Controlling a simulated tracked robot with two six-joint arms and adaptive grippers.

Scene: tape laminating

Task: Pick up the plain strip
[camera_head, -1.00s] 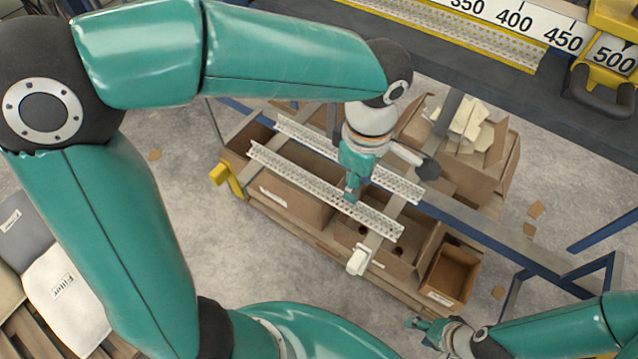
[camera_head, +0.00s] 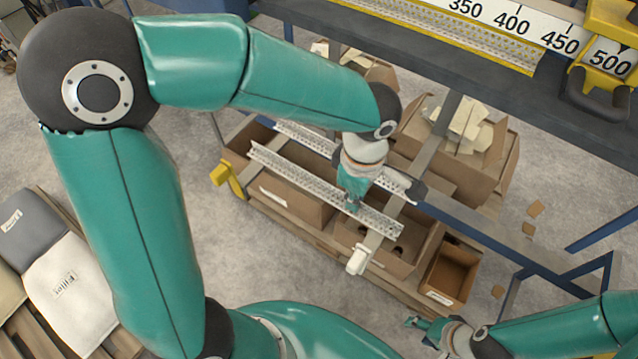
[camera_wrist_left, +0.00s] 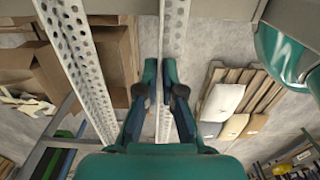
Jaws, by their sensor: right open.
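Two plain perforated metal strips lie side by side across a low rack. The near strip (camera_head: 290,181) is under my left gripper, and the far strip (camera_head: 300,138) is partly hidden behind my left wrist. My left gripper (camera_head: 352,206) points down at the near strip, right of its middle. In the left wrist view my left gripper (camera_wrist_left: 159,80) has its fingers apart, with the near strip (camera_wrist_left: 174,25) running beneath and between them; contact is unclear. The far strip (camera_wrist_left: 75,50) runs to the left there. My right gripper (camera_head: 414,322) is open and empty at the lower right.
A dark bench (camera_head: 400,45) at the top holds a yellow-edged strip (camera_head: 450,25) and a ruler (camera_head: 510,22). Cardboard boxes (camera_head: 448,275) stand beneath and around the rack. A blue frame (camera_head: 590,275) stands at the right. Filler sacks (camera_head: 68,285) lie at the lower left.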

